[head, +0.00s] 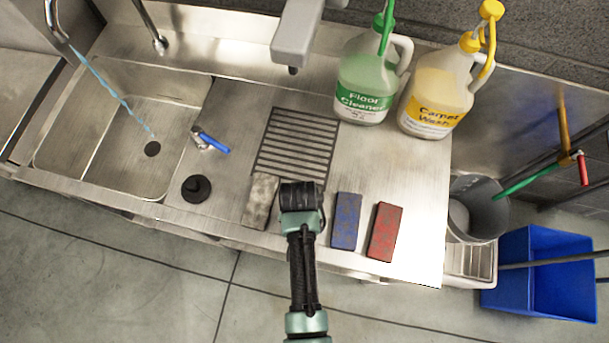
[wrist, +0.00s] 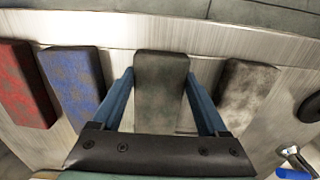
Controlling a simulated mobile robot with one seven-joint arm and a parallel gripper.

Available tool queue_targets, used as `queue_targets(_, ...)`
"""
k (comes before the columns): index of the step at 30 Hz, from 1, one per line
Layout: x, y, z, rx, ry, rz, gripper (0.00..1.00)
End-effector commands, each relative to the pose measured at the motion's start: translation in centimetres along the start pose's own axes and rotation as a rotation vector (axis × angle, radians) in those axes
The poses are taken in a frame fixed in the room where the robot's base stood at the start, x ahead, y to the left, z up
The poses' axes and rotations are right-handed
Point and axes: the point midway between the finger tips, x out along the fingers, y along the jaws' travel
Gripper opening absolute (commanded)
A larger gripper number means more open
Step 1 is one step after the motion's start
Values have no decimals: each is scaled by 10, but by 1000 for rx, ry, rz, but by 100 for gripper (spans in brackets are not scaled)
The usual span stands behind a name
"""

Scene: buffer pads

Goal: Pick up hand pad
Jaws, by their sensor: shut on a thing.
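My gripper (head: 302,193) is over the steel counter, between a light grey pad on its left and a blue pad on its right. In the wrist view its two blue fingers are shut on the sides of a dark grey-green pad (wrist: 161,88). The head view hides most of that pad under the gripper. The light grey pad (head: 260,201), blue pad (head: 346,221) and red pad (head: 384,232) lie apart along the counter's front. I cannot tell whether the held pad touches the counter.
A drain grate (head: 297,145) lies behind the gripper. A black stopper (head: 196,188), blue-handled valve (head: 212,142) and sink (head: 120,130) are to the left. Floor cleaner (head: 366,85) and carpet wash (head: 437,95) jugs stand behind. A blue bin (head: 545,270) is on the floor at right.

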Motion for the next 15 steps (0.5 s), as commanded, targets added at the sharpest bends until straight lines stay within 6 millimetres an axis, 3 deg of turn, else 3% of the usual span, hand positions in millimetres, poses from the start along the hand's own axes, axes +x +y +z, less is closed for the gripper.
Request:
queue_targets(9,-3,0,0,0,1,0,21)
queue_targets(15,-19,0,-1,0,3,-1,21)
